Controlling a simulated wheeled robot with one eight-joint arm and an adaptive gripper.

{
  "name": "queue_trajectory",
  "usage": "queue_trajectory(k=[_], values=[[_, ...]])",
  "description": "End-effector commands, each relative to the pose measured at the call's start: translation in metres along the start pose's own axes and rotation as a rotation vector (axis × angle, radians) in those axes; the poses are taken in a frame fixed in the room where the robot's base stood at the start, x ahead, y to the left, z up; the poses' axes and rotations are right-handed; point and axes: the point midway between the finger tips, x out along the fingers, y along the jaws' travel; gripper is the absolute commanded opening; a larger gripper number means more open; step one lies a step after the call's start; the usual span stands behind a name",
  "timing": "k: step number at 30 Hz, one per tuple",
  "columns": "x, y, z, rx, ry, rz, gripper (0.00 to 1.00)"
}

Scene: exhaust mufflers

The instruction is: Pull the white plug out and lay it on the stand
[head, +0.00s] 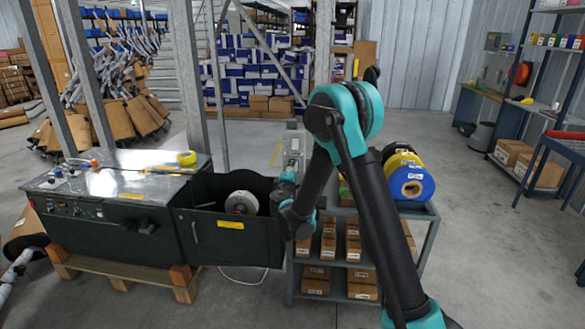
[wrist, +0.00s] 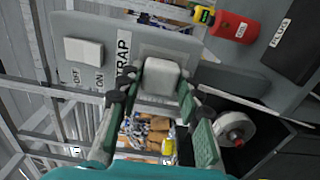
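The plug cannot be made out there. A grey shelved stand (head: 428,213) stands behind my arm, with spools on top.
A dark machine (head: 120,225) with an open bin (head: 232,238) stands to the left. Blue and yellow spools (head: 410,184) occupy the stand's right side.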

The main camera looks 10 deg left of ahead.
Motion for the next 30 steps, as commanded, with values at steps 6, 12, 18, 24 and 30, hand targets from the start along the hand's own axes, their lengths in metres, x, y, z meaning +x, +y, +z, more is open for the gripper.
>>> queue_trajectory(k=[6, 12, 18, 24, 30], values=[[0.000, 0.000, 0.000, 0.000, 0.000, 0.000, 0.04], [0.000, 0.000, 0.000, 0.000, 0.000, 0.000, 0.00], [-0.004, 0.000, 0.000, 0.000, 0.000, 0.000, 0.00], [-0.011, 0.000, -0.001, 0.000, 0.001, 0.000, 0.00], [-0.018, 0.000, -0.001, 0.000, 0.001, 0.000, 0.00]])
